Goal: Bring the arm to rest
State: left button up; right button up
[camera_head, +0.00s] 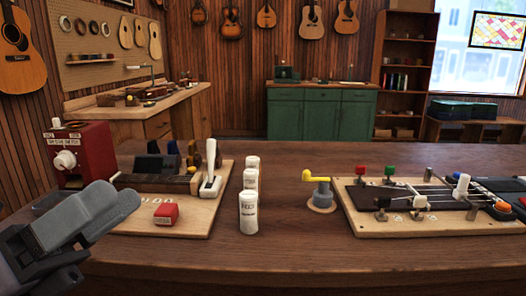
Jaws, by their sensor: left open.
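My left gripper (92,208) is in the camera_head view at the lower left. It is grey and open, and no object shows between its fingers. It hangs in front of the left wooden board (190,222), near the table's left side. My right gripper is not in view.
The brown table (290,262) holds a red box with a white knob (84,150), a red block (166,213), white bottles (248,212), a yellow-handled crank (320,195) and a board with strings and pegs (420,222). The table's front middle is clear.

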pick_arm(q)
jog(key=w+a+f+n+t+y, duration=0.15)
jog(key=a+n+t+y, duration=0.4)
jog(key=n, duration=0.55)
jog(key=w+a+f+n+t+y, duration=0.1)
jog(key=w+a+n+t+y, duration=0.15)
jog(key=n+t+y, duration=0.7)
jog(key=a+f+n+g+y, duration=0.3)
jog(key=f+n+g+y, duration=0.2)
jog(key=f+n, duration=0.25)
jog(key=a+f+n+g+y, duration=0.3)
jog(key=f+n+g+y, duration=0.15)
jog(key=f+n, duration=0.35)
jog(key=s+d+f+n+g+h, duration=0.1)
jog(key=s+f+g, duration=0.25)
jog(key=f, duration=0.35)
jog(key=s+d+f+g+h, duration=0.1)
jog(key=s+f+g, duration=0.1)
jog(key=f+g, duration=0.35)
jog(key=s+d+f+n+g+h, duration=0.1)
jog(key=s+d+f+g+h, duration=0.3)
jog(key=s+f, duration=0.7)
jog(key=w+d+t+p, duration=0.4)
jog(key=w+t+p, duration=0.1)
jog(key=p, duration=0.3)
jog(key=shift+w+d+t+h, duration=0.15)
jog(key=shift+w+t+h, duration=0.2)
jog(key=shift+t, duration=0.1)
